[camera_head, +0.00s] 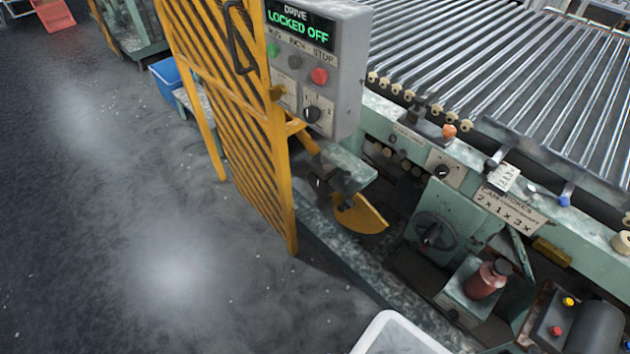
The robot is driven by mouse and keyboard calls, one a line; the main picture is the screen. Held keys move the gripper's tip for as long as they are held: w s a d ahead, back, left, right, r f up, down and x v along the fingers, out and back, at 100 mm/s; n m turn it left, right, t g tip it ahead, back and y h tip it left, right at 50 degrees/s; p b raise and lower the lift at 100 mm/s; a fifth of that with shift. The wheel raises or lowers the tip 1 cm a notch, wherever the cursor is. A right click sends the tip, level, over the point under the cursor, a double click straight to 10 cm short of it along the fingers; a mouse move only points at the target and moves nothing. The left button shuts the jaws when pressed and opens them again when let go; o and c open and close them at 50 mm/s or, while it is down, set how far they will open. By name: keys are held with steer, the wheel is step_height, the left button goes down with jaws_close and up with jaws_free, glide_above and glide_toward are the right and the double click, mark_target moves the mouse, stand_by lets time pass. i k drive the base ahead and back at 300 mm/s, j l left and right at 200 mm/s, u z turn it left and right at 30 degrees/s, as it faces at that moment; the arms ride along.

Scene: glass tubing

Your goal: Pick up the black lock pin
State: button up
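I cannot pick out the black lock pin for certain. Small dark metal parts (342,183) sit at the bracket beside the yellow quarter-round plate (362,215), below the control box; the pin may be among them, but they are too small to tell. A black-ended lever (492,164) also shows on the green machine rail to the right. My gripper is not in view.
The yellow slatted guard (232,110) stands left of the grey control box (318,70), whose display reads "DRIVE LOCKED OFF". A glass-tube conveyor (500,65) fills the upper right. A white-rimmed tray (385,325) shows at the bottom. The dark floor (110,210) at left is clear.

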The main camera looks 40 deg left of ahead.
mark_target(346, 176)
steer(key=u, duration=1.35)
steer(key=i+j+z, duration=0.15)
steer(key=i, duration=0.3)
steer(key=i+j+z, duration=0.2)
steer(key=i+j, duration=0.2)
